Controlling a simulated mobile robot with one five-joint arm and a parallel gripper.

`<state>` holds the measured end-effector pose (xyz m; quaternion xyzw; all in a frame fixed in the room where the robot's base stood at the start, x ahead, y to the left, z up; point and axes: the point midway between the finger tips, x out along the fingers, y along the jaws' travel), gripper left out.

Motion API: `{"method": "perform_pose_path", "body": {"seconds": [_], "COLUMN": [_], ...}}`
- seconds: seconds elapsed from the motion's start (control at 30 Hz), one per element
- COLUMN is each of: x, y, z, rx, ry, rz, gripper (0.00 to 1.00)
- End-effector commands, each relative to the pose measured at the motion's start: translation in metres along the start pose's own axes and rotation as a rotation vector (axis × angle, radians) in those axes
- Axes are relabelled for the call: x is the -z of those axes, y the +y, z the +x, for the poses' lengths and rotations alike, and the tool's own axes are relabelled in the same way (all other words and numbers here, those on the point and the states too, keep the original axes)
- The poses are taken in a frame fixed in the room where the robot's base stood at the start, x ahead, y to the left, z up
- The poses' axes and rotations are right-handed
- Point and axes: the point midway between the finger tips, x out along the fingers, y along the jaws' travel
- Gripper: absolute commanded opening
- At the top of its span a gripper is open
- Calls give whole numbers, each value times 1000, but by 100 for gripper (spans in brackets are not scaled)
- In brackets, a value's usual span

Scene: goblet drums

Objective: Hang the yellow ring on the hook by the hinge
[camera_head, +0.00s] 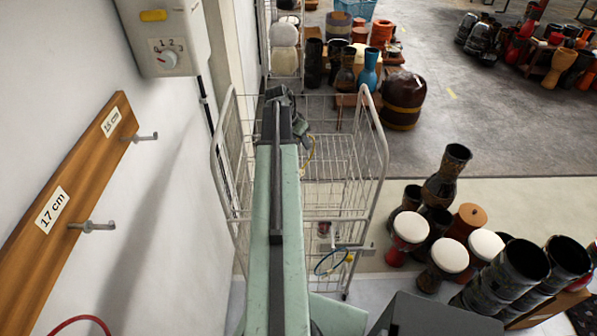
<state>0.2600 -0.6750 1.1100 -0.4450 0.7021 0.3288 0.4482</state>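My gripper (303,131), dark and small at the far end of my arm, is over the wire cage trolley (378,150). A thin yellow ring (312,148) shows as a narrow arc at its fingertips and hangs just below them. The gripper looks shut on it; the fingers are too small to see clearly. Two grey hooks stick out of a wooden board on the left wall: one by the "17 cm" label (92,227), one farther along (146,137). I cannot make out a hinge. Part of the cage is hidden behind my arm.
A blue ring (330,263) hangs at the cage's near side. A red ring (80,320) shows at the lower left. A grey box with a dial (165,50) is on the wall. Goblet drums (409,228) crowd the floor at right.

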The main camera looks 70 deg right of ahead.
Motion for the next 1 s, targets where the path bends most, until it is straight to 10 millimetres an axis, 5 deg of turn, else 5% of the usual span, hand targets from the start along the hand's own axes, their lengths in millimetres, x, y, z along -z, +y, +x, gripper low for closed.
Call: {"method": "perform_pose_path", "body": {"seconds": [0.03, 0.23, 0.4, 1.0], "x": [-2, 0, 0, -1], "y": [-1, 0, 0, -1], "z": [12, 8, 8, 8], "rx": [0, 0, 0, 0], "ry": [0, 0, 0, 0], "rz": [1, 0, -1, -2], "gripper": [32, 32, 0, 0]}}
